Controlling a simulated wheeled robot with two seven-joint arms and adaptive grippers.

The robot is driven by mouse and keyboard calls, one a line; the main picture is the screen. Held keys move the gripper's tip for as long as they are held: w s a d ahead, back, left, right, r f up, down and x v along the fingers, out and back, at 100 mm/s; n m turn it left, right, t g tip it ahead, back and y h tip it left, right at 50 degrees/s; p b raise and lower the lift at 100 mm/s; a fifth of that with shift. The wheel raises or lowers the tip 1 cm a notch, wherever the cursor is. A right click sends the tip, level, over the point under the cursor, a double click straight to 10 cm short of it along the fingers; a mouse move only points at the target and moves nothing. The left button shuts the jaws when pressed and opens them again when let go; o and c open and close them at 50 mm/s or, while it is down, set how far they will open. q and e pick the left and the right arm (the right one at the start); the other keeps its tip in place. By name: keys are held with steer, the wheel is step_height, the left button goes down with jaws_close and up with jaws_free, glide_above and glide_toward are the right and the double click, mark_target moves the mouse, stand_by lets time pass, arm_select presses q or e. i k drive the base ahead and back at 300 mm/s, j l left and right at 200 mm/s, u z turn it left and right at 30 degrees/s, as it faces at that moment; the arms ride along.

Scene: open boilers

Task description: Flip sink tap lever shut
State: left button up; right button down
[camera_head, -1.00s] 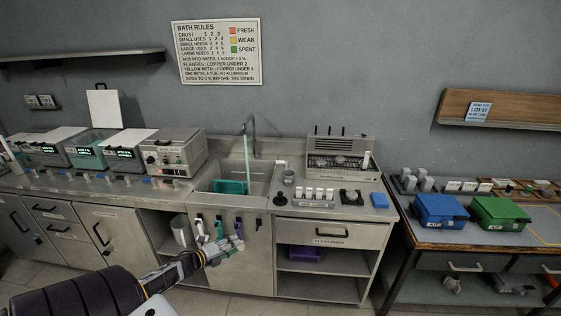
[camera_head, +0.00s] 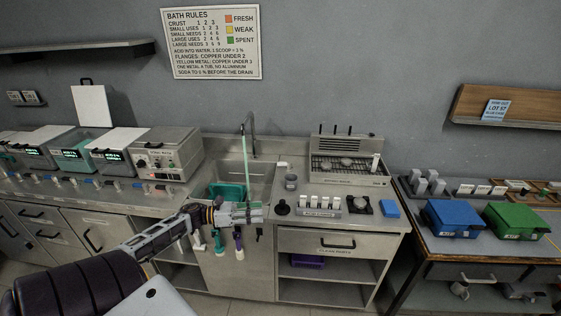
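The sink (camera_head: 262,173) is set in the steel counter, with a grey gooseneck tap (camera_head: 252,128) at its back. A pale green stream (camera_head: 245,160) runs down from the spout. A teal tub (camera_head: 226,191) sits in the basin. A small pale piece (camera_head: 282,165) stands at the sink's right rim; I cannot tell if it is the tap lever. My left gripper (camera_head: 256,211) is in front of the sink's front edge, apart from the tap and pointing right. Its fingers are too small to tell whether they are open. My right gripper is out of view.
Tools with coloured handles hang on the cabinet front below my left gripper. Right of the sink are a glass beaker (camera_head: 291,182), a black knob (camera_head: 282,207), a rack of white blocks (camera_head: 320,206) and a blue block (camera_head: 389,207). A power box (camera_head: 165,152) stands left.

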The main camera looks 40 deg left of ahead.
mark_target(289, 164)
steer(key=i+j, duration=0.35)
steer(key=j, duration=0.2)
steer(key=i+j, duration=0.75)
steer(key=j, duration=0.3)
